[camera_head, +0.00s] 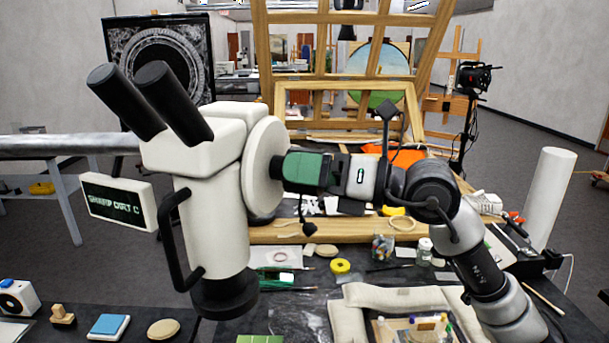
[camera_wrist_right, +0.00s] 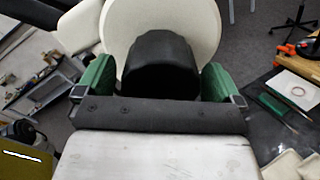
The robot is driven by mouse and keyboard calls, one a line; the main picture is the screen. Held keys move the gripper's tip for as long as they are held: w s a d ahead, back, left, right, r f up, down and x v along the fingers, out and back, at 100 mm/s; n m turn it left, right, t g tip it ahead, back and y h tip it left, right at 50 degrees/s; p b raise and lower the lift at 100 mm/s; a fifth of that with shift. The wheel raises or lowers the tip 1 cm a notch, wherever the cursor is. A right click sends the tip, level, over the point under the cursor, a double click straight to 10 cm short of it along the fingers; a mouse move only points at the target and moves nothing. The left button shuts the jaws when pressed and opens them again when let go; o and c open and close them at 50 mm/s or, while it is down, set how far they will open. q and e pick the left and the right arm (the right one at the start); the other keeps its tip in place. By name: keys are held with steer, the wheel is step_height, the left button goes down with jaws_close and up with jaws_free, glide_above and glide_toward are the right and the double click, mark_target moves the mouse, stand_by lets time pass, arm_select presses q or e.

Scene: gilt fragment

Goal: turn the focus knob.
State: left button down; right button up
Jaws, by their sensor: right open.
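The white microscope (camera_head: 215,200) stands upright at the left of the head view, with two black eyepieces. A large pale disc (camera_head: 262,165) is on its right side. The black focus knob (camera_wrist_right: 160,65) sticks out from the disc in the right wrist view; in the head view it is mostly hidden by my fingers. My right gripper (camera_head: 290,168) reaches in from the right at the knob's height. Its green fingers are open, one on each side of the knob. I cannot tell whether they touch it. My left gripper is not in view.
A label box (camera_head: 118,202) hangs on the microscope's left, by a black handle (camera_head: 175,240). A wooden easel frame (camera_head: 350,232) stands behind my right arm.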

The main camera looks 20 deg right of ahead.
steer(key=b+v, duration=0.4)
steer(key=v, duration=0.6)
stand_by(1.4)
